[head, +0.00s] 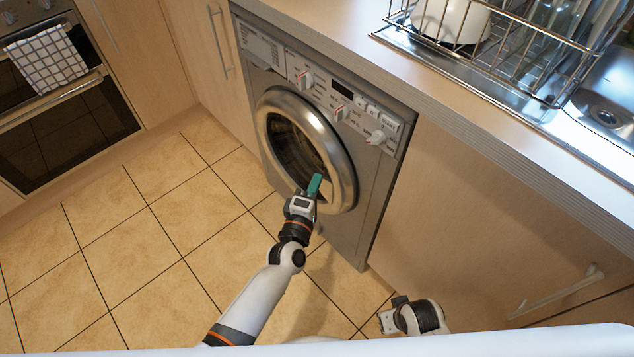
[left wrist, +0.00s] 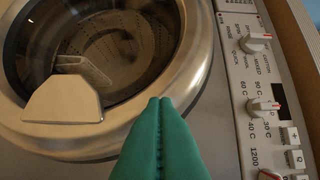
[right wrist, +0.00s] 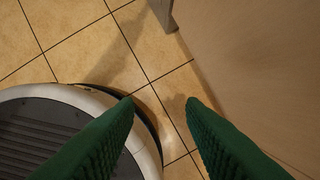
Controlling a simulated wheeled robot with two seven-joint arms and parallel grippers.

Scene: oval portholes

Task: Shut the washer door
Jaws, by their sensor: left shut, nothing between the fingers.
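The washer (head: 375,180) is a grey front-loader under the counter. Its round door (head: 345,175), a silver ring around dark glass, lies against the front or very close to it; I cannot tell whether it is latched. The door (left wrist: 190,85) also shows in the left wrist view, with a pale handle piece (left wrist: 62,100) on the ring. My left gripper (head: 316,182) has green fingers, shut and empty, at the door's lower rim; its fingertips (left wrist: 160,100) overlap the rim, and contact is unclear. My right gripper (right wrist: 160,105) is open and empty, low over the floor, away from the washer.
A control panel (head: 320,85) with knobs runs along the washer's top. The counter (head: 350,40) overhangs it and carries a dish rack (head: 500,45) beside a sink (head: 605,115). An oven (head: 70,120) stands at left. The tiled floor (head: 140,240) is clear.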

